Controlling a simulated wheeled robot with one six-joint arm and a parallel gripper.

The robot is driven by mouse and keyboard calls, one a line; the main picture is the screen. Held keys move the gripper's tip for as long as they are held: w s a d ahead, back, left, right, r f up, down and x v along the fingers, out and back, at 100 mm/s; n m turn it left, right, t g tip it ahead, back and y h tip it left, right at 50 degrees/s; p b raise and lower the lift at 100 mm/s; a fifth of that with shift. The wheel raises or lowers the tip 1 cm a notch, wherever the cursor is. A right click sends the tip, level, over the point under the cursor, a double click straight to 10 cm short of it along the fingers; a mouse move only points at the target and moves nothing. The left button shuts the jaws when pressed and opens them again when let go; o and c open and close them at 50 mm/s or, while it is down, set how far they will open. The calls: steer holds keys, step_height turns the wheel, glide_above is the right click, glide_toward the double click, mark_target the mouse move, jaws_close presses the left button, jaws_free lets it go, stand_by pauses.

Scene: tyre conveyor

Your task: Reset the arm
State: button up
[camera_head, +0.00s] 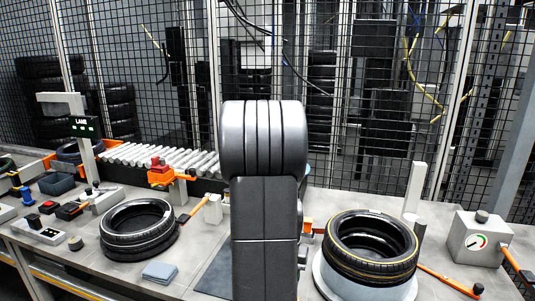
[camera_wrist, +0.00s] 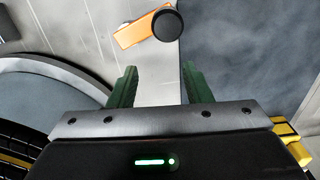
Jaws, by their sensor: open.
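My arm (camera_head: 264,190) stands upright in the middle of the head view and hides part of the bench behind it. My gripper (camera_wrist: 156,85) shows in the wrist view with two green fingers apart and nothing between them. Below the fingers is a pale bench surface with a darker grey mat (camera_wrist: 255,50) to the right. An orange piece with a round black knob (camera_wrist: 168,25) lies ahead of the fingertips. In the head view my gripper is hidden behind the arm.
A tyre (camera_head: 370,245) rests on a round white stand right of my arm. Stacked tyres (camera_head: 139,228) lie on the bench to the left. A grey gauge box (camera_head: 478,238) stands far right. A roller conveyor (camera_head: 165,157) and mesh fence are behind.

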steer(key=m, duration=0.1)
steer(key=d+m, duration=0.1)
steer(key=m, duration=0.2)
steer(key=shift+w+d+m, duration=0.3)
steer(key=shift+d, duration=0.1)
steer(key=shift+d+m, duration=0.4)
steer(key=shift+m, duration=0.6)
steer(key=shift+d+m, duration=0.35)
steer(key=shift+m, duration=0.65)
steer(key=shift+s+r, duration=0.1)
